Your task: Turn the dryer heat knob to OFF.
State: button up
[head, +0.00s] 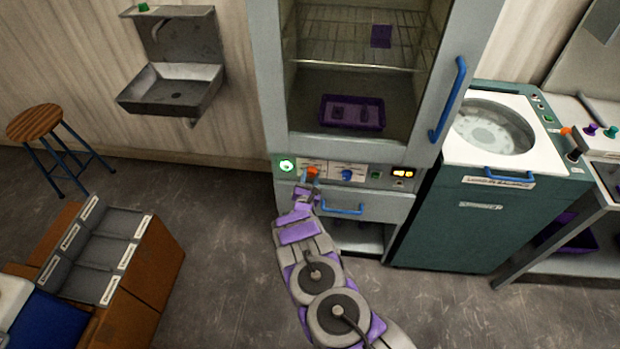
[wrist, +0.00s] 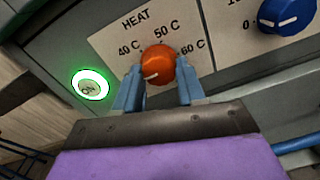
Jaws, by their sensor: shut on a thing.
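The dryer heat knob (wrist: 157,62) is orange and round, on a pale HEAT plate (wrist: 115,40) marked 40 C, 50 C and 60 C. A pale mark shows at the lower left of its face, away from the visible temperature labels. No OFF label can be read; the plate below the knob is partly hidden by my gripper. My gripper (wrist: 158,84) has its blue-grey fingers on either side of the knob, shut on it. In the head view the knob (head: 312,172) sits on the dryer's front panel, with my gripper (head: 306,182) at it.
A green-lit ON button (wrist: 90,84) is left of the knob, and a blue knob (wrist: 284,12) is to its right. Below the panel is a blue drawer handle (head: 342,209). The glass-fronted cabinet (head: 265,80) rises above. A teal machine (head: 470,230) stands to the right.

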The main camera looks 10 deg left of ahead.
jog(key=shift+s+a+f, duration=0.1)
jog(key=shift+s+f, duration=0.05)
jog(key=shift+f, duration=0.1)
jog(key=o, duration=0.9)
jog(key=shift+c, duration=0.2)
jog(key=shift+o, duration=1)
jog(key=shift+a, duration=0.1)
jog(key=shift+r, duration=0.1)
jog(key=shift+s+r, duration=0.15)
jog(key=shift+s, duration=0.4)
jog(key=s+p, duration=0.2)
jog(key=s, duration=1.4)
jog(key=shift+a+f, duration=0.2)
jog(key=shift+a, duration=0.05)
